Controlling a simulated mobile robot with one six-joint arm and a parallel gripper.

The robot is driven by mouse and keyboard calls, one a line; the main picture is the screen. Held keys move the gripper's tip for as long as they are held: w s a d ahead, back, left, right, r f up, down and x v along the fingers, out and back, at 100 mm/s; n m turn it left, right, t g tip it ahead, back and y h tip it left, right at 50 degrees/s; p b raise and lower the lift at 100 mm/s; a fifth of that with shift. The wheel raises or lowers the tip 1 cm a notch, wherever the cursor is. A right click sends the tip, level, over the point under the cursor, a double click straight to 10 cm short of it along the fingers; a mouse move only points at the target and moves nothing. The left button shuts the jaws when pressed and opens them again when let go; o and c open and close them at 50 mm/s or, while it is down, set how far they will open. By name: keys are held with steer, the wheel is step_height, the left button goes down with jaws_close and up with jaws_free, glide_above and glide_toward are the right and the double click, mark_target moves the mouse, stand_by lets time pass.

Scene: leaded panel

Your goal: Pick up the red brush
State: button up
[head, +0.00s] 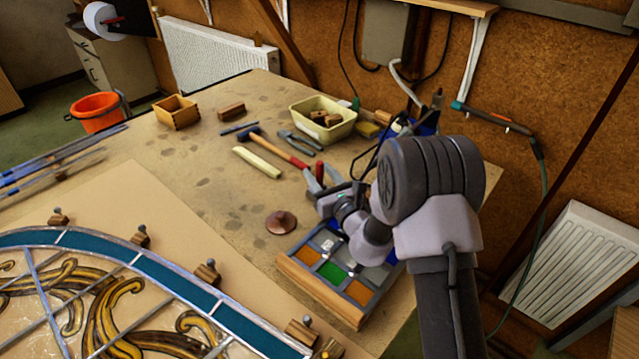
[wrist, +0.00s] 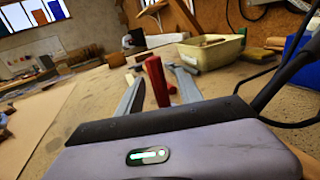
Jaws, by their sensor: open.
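The red brush (wrist: 154,82) stands upright between the two fingers of my gripper (wrist: 157,76) in the wrist view, with a gap seeming to show on each side. In the head view the red brush (head: 319,171) is a small red upright shape at the fingertips of my gripper (head: 323,180), partly hidden by them. My gripper is open, low over the workbench. The brush's lower end and bristles cannot be made out.
A hammer (head: 272,145) with a red handle lies just beyond the brush, with pliers (head: 300,140) nearby. A cream tub (head: 340,130) stands behind. A sectioned tray (head: 320,292) of coloured glass sits in front. A leaded panel (head: 120,290) fills the left foreground.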

mark_target(321, 164)
jaws_close()
steer(key=shift+r, duration=0.15)
steer(key=shift+r+p, duration=0.3)
steer(key=shift+p, duration=0.05)
steer(key=r, duration=0.1)
steer(key=r+p, duration=0.1)
steer(key=r, duration=0.1)
steer(key=shift+s+d+p, duration=0.25)
steer(key=shift+s+p, duration=0.1)
steer(key=shift+p, duration=0.05)
steer(key=r+p+v, duration=0.1)
steer(key=v, duration=1.4)
steer(key=shift+d, duration=0.2)
steer(key=shift+r, duration=0.1)
